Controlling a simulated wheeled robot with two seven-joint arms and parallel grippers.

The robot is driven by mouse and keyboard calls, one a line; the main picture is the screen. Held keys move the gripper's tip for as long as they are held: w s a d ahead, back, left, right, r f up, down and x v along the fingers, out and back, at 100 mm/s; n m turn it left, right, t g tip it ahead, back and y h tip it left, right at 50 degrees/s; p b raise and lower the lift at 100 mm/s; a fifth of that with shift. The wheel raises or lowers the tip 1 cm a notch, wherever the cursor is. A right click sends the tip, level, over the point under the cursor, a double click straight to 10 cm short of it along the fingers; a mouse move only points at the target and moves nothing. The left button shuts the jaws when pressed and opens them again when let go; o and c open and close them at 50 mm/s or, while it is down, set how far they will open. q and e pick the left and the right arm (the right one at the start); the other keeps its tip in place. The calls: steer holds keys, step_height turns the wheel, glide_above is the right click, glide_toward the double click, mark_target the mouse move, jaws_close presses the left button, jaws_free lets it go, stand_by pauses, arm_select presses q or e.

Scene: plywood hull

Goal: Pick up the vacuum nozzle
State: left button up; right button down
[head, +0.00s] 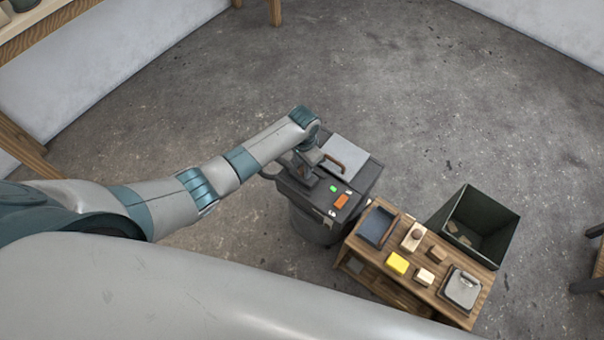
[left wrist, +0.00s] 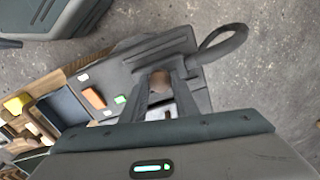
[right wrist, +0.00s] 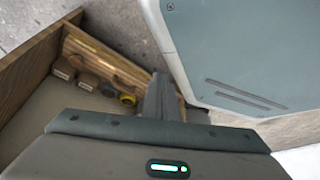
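The vacuum nozzle (left wrist: 165,52) is a dark grey, flat piece with a thin hose loop (left wrist: 228,40) beside it. It lies over the dark top of the vacuum body (head: 352,190). My left gripper (left wrist: 161,75) is right at the nozzle, its fingers apart on either side of a brown piece; I cannot tell whether they touch it. In the head view my left gripper (head: 308,172) is over the left part of the vacuum top and partly hides the nozzle. My right gripper (right wrist: 158,85) has its fingers together and looks empty.
A grey lid (head: 347,158) with a brown handle and green and orange buttons are on the vacuum top. A wooden bench (head: 378,271) with a tray, blocks and a yellow piece stands in front right. A dark open bin (head: 478,222) is behind it.

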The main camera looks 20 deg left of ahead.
arm_select(q)
jaws_close()
arm_select(e)
steer(key=shift+s, duration=0.1)
arm_select(q)
steer(key=shift+r, duration=0.15)
